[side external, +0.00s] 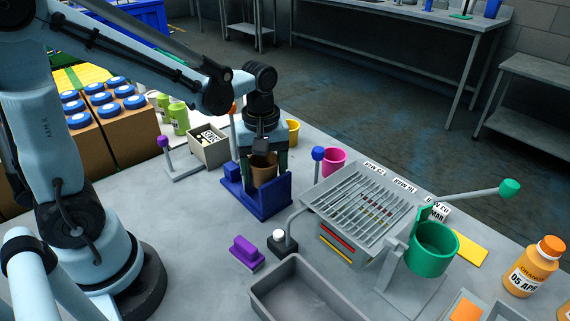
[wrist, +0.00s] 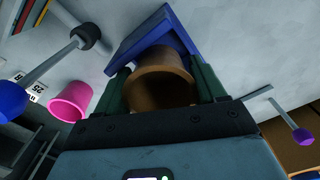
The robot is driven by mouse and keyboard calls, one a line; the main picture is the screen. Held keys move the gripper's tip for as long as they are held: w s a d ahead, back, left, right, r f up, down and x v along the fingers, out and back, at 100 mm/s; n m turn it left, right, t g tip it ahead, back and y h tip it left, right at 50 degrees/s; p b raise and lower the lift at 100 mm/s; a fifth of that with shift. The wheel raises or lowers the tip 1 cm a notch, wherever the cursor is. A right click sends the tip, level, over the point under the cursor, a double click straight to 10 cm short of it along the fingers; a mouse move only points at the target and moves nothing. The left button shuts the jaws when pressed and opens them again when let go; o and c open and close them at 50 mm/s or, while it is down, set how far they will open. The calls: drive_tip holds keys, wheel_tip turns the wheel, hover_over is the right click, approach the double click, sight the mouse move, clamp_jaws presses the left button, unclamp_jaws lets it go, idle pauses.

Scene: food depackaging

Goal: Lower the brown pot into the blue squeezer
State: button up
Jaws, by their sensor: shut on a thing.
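The brown pot (side external: 263,173) is held upright between the fingers of my gripper (side external: 265,160). In the side external view the pot is at the blue squeezer (side external: 277,205), in front of its back part and above its base. How far the pot's bottom is from the squeezer's base is hidden by the squeezer's front wall. In the wrist view my gripper (wrist: 162,88) has its two green fingers on either side of the brown pot (wrist: 160,72), with its open mouth facing the camera. The blue squeezer (wrist: 146,34) shows just beyond the pot.
A pink cup (side external: 333,161) and a grey grated rack (side external: 362,207) stand to the right. A purple block (side external: 246,252), a grey tray (side external: 300,292) and a green cup (side external: 432,250) are nearer. A bin (side external: 209,148) and a purple-knobbed lever (side external: 163,142) stand left.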

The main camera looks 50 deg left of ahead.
sight(263, 162)
drive_tip(key=shift+f, duration=0.1)
idle(0.7)
drive_tip(key=o, duration=1.2)
drive_tip(key=shift+w+d, duration=0.1)
wheel_tip(263, 162, up, 12)
drive_tip(key=shift+f, duration=0.1)
drive_tip(key=shift+s+m+t, duration=0.4)
drive_tip(key=shift+s+m, duration=0.1)
drive_tip(key=shift+m, duration=0.2)
drive_tip(key=s+f+m+t, duration=0.1)
drive_tip(key=m+t, duration=0.1)
drive_tip(key=m, duration=0.1)
drive_tip(key=s+f+m+t, duration=0.1)
drive_tip(key=f+m+t, duration=0.1)
drive_tip(key=m, duration=0.2)
drive_tip(key=s+f+m+t, duration=0.1)
drive_tip(key=m+t, duration=0.1)
drive_tip(key=m, duration=0.2)
drive_tip(key=shift+s+d+f, duration=0.1)
drive_tip(key=shift+d+f, duration=0.2)
drive_tip(key=shift+f, duration=0.05)
